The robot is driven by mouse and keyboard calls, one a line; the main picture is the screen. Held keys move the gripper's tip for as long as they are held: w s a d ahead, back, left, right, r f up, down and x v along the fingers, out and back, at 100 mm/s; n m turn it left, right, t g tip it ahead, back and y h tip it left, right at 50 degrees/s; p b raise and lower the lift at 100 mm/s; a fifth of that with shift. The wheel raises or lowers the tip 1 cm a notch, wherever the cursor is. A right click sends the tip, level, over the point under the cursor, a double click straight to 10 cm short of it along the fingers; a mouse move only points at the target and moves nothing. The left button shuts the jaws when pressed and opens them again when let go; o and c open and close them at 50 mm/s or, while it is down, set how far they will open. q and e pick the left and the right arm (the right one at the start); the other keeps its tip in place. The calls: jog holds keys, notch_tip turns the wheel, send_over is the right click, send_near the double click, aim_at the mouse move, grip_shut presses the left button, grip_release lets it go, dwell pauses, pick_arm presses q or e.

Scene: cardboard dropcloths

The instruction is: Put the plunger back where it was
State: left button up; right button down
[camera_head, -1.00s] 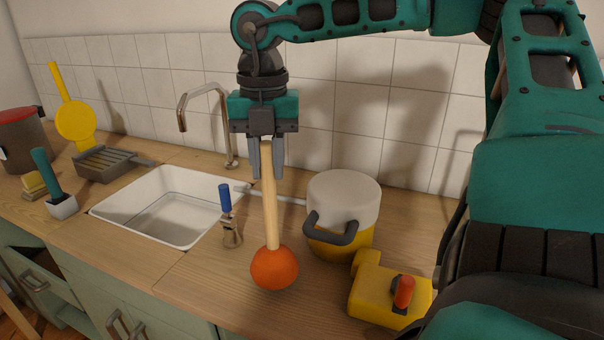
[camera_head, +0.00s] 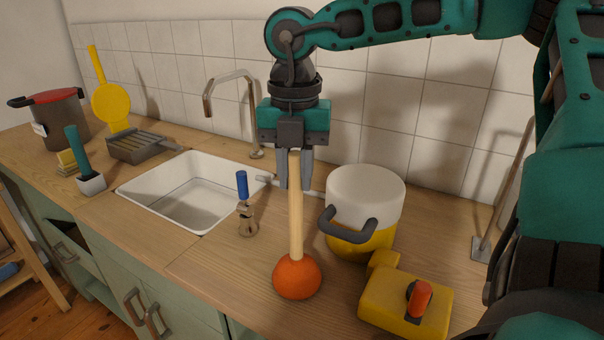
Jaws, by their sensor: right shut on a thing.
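The plunger (camera_head: 297,274) has an orange rubber cup and a pale wooden handle. My right gripper (camera_head: 295,172) points down and is shut on the top of the plunger's handle. The cup appears at or just above the wooden counter (camera_head: 225,278); I cannot tell whether it touches. My left gripper is not in view.
A white and yellow pot (camera_head: 366,200) and a yellow box-shaped tool with a red knob (camera_head: 405,298) stand close right of the plunger. A blue-handled tool (camera_head: 243,205) stands to its left. The sink (camera_head: 150,198), tap (camera_head: 252,115) and grill pan (camera_head: 137,147) lie farther left.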

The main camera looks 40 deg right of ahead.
jog(key=shift+a, duration=0.15)
jog(key=shift+f, duration=0.2)
jog(key=c, duration=1)
grip_release()
jog(key=shift+o, duration=0.2)
jog(key=shift+r, duration=0.55)
notch_tip(320, 180, up, 11)
jog(key=shift+r+p, duration=0.15)
jog(key=shift+p, duration=0.3)
